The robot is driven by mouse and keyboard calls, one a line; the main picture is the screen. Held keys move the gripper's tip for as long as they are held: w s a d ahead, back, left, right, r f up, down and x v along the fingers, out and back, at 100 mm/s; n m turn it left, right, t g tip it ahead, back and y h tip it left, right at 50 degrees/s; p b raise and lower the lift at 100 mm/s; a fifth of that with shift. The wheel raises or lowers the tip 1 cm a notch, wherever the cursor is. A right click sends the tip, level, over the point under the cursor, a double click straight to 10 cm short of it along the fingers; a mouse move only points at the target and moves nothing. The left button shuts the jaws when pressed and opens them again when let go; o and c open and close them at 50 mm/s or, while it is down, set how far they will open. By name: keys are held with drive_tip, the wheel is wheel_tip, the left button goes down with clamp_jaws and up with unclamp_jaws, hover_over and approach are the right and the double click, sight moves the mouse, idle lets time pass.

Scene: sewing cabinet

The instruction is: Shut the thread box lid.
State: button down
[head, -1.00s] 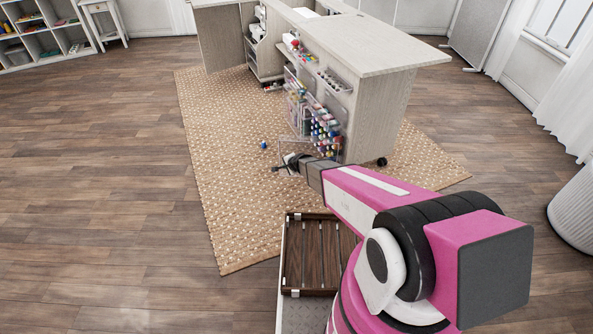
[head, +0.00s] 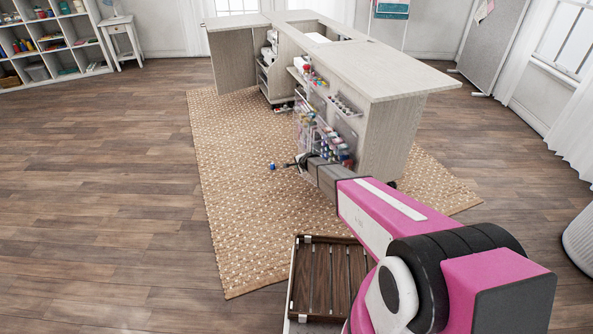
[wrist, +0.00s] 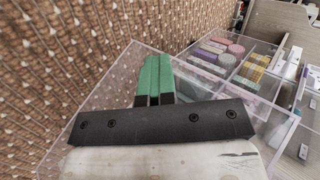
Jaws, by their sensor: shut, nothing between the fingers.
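The thread box (wrist: 250,75) is a clear compartmented box at the right of the wrist view, with purple, pink and yellow items inside. A clear panel (wrist: 105,75), apparently its lid, sticks out from the box over the rug, so it looks open. My gripper has green fingertips (wrist: 154,76), closed together and empty, overlapping the clear panel in the picture. I cannot tell whether they touch it. In the head view my gripper (head: 291,164) is at the cabinet's near side, beside the clear bins. The lid is hard to make out there.
The sewing cabinet (head: 390,135) stands on a woven rug (head: 245,200), with clear bins and colourful spools on its side. A small blue spool (head: 272,166) lies on the rug just left of my gripper. Open floor (head: 110,200) lies to the left.

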drive_tip(key=w, duration=0.3)
drive_tip(key=shift+f+m, duration=0.1)
drive_tip(key=shift+m, duration=0.2)
drive_tip(key=w+d+m+h, duration=0.1)
drive_tip(key=w+d, duration=0.4)
drive_tip(key=w, duration=0.3)
drive_tip(key=shift+d+m+t+h, duration=0.3)
drive_tip(key=shift+d+t, duration=0.05)
drive_tip(key=shift+t, duration=0.05)
